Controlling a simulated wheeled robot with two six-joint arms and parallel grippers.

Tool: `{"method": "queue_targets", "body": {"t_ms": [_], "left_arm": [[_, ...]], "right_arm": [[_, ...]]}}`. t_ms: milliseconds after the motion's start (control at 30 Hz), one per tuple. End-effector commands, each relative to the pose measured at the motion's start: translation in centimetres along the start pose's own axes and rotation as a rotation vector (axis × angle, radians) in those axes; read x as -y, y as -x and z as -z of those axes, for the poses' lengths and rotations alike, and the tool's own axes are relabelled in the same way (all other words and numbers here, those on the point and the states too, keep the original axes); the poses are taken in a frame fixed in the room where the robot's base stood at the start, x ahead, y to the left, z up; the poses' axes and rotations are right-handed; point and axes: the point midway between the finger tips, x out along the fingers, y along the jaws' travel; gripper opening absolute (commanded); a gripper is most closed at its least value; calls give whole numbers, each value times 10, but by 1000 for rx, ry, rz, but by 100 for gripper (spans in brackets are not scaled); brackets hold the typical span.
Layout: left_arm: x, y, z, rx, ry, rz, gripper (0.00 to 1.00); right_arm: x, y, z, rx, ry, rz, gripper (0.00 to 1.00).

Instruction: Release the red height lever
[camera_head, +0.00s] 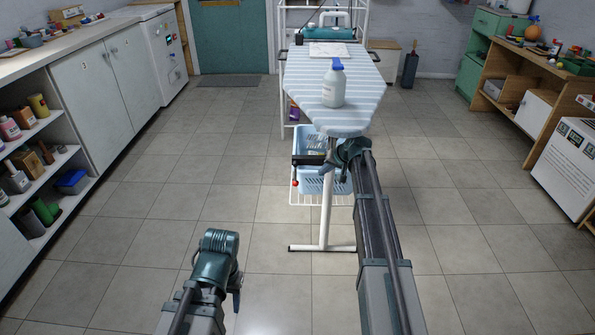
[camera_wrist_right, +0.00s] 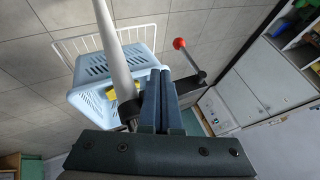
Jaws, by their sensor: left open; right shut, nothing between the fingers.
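The red-knobbed height lever (camera_head: 295,183) hangs from the left end of a dark bracket under the ironing board (camera_head: 335,115). In the right wrist view, its red ball (camera_wrist_right: 179,43) and dark arm stand right of my right gripper's fingertips (camera_wrist_right: 164,72). My right gripper (camera_head: 342,157) is shut and empty beneath the board's near end, close to the white leg and bracket, apart from the red ball. My left gripper (camera_head: 219,243) is open and empty over the floor, nearer and left of the lever; its fingers are largely hidden.
A white bottle with a blue cap (camera_head: 334,85) stands on the striped board. A blue basket (camera_head: 316,180) sits on a wire rack behind the white leg (camera_head: 326,215). Shelves and cabinets (camera_head: 90,85) line the left side. Floor is clear on both sides.

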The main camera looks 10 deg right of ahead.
Motion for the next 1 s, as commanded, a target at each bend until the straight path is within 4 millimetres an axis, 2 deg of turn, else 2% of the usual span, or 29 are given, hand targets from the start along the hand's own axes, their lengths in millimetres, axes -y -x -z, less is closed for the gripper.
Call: {"method": "queue_targets", "body": {"t_ms": [300,433,1000], "left_arm": [[0,0,0,0,0,0,50],[-1,-7,0,0,0,1,50],[-9,-83,6,-4,-11,-1,50]], "right_arm": [[-1,0,0,-1,-1,0,0],[-1,-8,0,-1,0,0,0],[-3,-103,-1,-1,1,0,0]]}}
